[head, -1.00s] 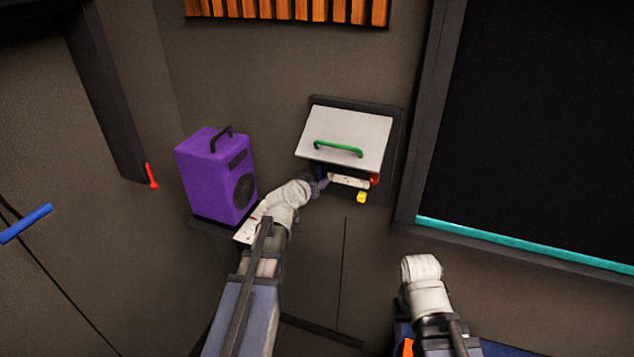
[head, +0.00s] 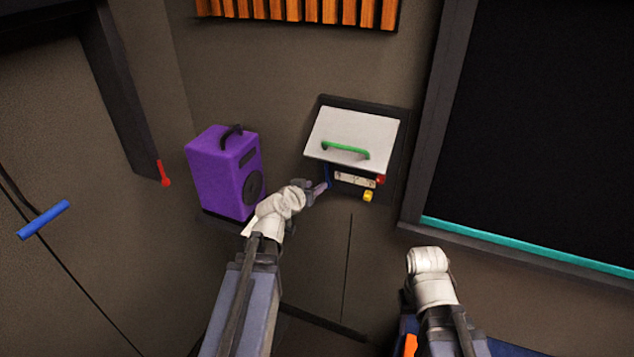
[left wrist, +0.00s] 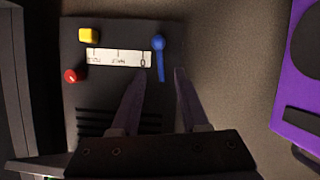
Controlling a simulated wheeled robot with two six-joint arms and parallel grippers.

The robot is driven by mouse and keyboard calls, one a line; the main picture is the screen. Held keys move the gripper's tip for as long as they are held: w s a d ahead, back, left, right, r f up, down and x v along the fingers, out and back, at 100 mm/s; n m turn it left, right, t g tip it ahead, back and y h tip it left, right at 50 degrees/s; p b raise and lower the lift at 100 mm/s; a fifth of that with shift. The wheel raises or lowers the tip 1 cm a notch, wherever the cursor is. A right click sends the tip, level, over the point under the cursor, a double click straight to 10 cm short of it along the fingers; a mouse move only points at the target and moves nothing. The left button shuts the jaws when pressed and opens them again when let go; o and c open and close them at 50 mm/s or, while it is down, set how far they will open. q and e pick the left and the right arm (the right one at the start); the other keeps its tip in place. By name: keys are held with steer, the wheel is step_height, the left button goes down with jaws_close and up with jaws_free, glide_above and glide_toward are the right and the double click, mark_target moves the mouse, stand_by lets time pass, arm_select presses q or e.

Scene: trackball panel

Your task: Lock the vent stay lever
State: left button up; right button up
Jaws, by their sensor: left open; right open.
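A short blue lever (head: 329,176) is at the left of a small dark wall panel, below a raised white flap (head: 355,130) with a green handle (head: 345,150). In the left wrist view the blue lever (left wrist: 158,44) has a round knob end and a thin shaft, beside a white marked strip (left wrist: 118,58). My left gripper (head: 323,187) is at the panel's lower left. In the left wrist view its fingers (left wrist: 160,74) are open, either side of the lever's shaft end; contact cannot be told. My right arm is at the lower right; its gripper does not show.
A yellow block (head: 368,196) and a red knob (head: 381,179) are right of the lever. A purple speaker (head: 224,172) stands left of the panel, close to my left arm. A red lever (head: 164,174) and a blue door handle (head: 43,219) are further left.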

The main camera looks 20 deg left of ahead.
arm_select(q)
steer(key=shift+d, duration=0.1)
steer(key=s+d+f+m+g+h, duration=0.15)
steer(key=s+d+f+g, duration=0.3)
steer(key=d, duration=0.45)
steer(key=s+d+f+m+g+h, duration=0.1)
steer(key=s+d+f+m+g, duration=0.2)
steer(key=s+d+f, duration=0.45)
steer(key=s+d+g+y, duration=0.2)
steer(key=s+g, duration=0.1)
steer(key=s, duration=0.3)
steer(key=s+d+f+g+y, duration=0.1)
steer(key=s+d+g+y, duration=0.2)
steer(key=s, duration=0.2)
steer(key=shift+s+f, duration=0.25)
steer(key=shift+s, duration=0.1)
stand_by(0.4)
